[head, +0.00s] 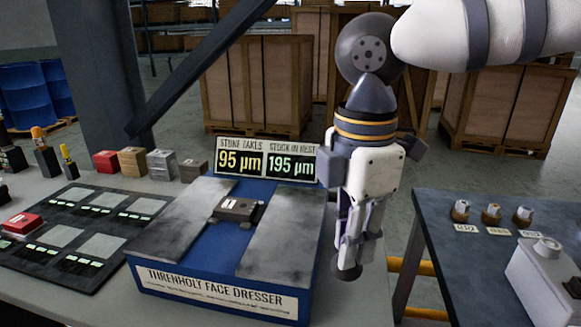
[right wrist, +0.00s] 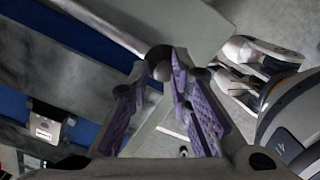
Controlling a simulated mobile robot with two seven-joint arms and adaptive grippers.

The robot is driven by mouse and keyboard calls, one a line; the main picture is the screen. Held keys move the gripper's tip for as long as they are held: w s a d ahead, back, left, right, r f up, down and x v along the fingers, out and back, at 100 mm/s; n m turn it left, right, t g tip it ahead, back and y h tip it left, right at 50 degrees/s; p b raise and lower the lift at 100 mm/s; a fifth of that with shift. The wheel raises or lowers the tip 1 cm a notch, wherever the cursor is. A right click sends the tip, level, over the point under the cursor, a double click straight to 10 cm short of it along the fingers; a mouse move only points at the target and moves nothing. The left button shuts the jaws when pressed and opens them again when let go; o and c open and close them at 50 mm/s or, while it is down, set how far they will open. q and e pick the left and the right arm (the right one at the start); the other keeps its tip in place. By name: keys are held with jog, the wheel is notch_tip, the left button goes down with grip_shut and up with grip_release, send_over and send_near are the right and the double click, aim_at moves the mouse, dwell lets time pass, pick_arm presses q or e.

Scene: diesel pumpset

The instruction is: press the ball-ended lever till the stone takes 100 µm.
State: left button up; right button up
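The blue face dresser (head: 215,285) stands on the bench with two grey slabs on top. A small grey-brown block (head: 238,208) lies between the slabs; it also shows in the right wrist view (right wrist: 45,128). The display (head: 266,160) reads "stone takes 95 µm" and "stock in nest 195 µm". My right gripper (head: 350,262) points down just right of the dresser. Its fingertips (right wrist: 164,66) close in on both sides of the lever's dark ball (right wrist: 159,54). The ball shows below the fingertips in the head view (head: 345,273). The lever's arm is mostly hidden. My left gripper is not in view.
A dark tray (head: 78,237) with pale pads and a red block (head: 22,223) lies left of the dresser. Several coloured blocks (head: 132,160) stand behind it. A dark table (head: 455,265) with small labelled parts stands at right, across a gap. Wooden crates (head: 258,85) stand behind.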

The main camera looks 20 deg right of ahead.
notch_tip(320, 180, down, 2)
jog(key=shift+s+a+f, duration=0.1)
jog(key=shift+s, duration=0.05)
jog(key=w+d+r, duration=0.2)
jog(key=w+r, duration=0.1)
jog(key=r, duration=1.3)
jog(key=shift+f, duration=0.1)
